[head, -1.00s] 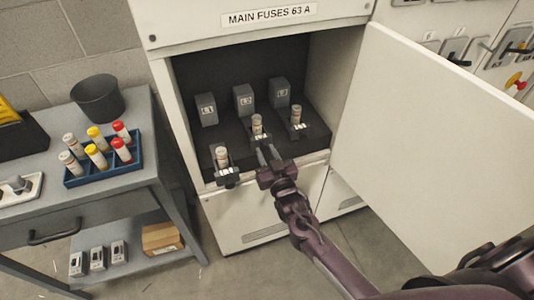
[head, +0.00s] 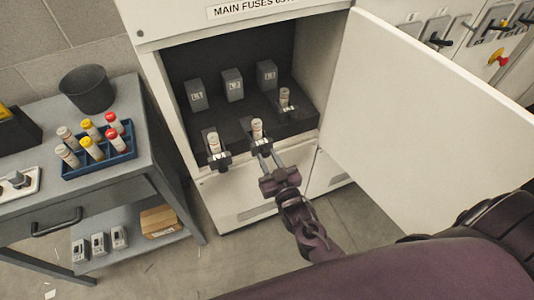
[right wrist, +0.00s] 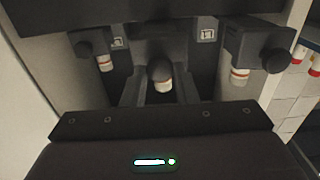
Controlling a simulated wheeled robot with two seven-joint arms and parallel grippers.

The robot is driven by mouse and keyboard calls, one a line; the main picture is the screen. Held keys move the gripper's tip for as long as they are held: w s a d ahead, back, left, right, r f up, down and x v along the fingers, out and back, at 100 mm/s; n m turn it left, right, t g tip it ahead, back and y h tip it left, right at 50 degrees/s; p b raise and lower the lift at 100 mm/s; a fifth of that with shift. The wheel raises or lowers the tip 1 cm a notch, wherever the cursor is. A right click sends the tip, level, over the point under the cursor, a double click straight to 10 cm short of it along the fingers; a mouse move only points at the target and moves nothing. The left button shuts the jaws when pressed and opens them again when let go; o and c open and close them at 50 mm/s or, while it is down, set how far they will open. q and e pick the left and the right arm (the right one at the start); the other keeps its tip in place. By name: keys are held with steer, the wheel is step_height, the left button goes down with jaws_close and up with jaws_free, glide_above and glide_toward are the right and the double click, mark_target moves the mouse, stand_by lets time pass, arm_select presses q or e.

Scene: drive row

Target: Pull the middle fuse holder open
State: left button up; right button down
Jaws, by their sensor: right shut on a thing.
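The middle fuse holder (head: 258,148) stands drawn out toward me in the open cabinet, below the grey L2 block, with a pale fuse (head: 257,129) upright in it. My right gripper (head: 264,153) is shut on its front handle; the right wrist view shows the round black handle (right wrist: 160,72) between the fingers. The left holder (head: 219,159) is also out, with its fuse (head: 213,142) showing. The right holder (head: 287,107) sits further back, with a fuse (head: 285,95). My left gripper is not in view.
The cabinet door (head: 420,95) hangs open on the right, close to my right arm. A grey cart (head: 150,165) stands left, bearing a blue fuse tray (head: 105,162) and a black bin (head: 87,90). The floor before the cabinet is clear.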

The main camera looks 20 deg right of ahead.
steer(key=c, duration=1.2)
jaws_free()
steer(key=shift+o, duration=0.2)
steer(key=s+b, duration=0.1)
steer(key=s, duration=0.6)
steer(key=shift+s+d, duration=0.15)
steer(key=shift+s, duration=0.25)
steer(key=s+d+f+n+g, duration=0.1)
steer(key=s+f+g, duration=0.25)
steer(key=f, duration=0.65)
steer(key=s+f+g, duration=0.3)
steer(key=s+f, duration=0.1)
steer(key=f, duration=0.5)
steer(key=s+d+f+n+g, duration=0.1)
steer(key=s+f+g, duration=0.25)
steer(key=f, duration=0.65)
steer(key=s+d+f+g, duration=0.1)
steer(key=s+f+g, duration=0.2)
steer(key=s+f, duration=0.3)
steer(key=s+d+f+g, duration=0.2)
steer(key=s+f+g, duration=0.2)
steer(key=s, duration=1)
steer(key=shift+s+f+h, duration=0.3)
steer(key=shift+s+f, duration=0.1)
steer(key=shift+f, duration=0.55)
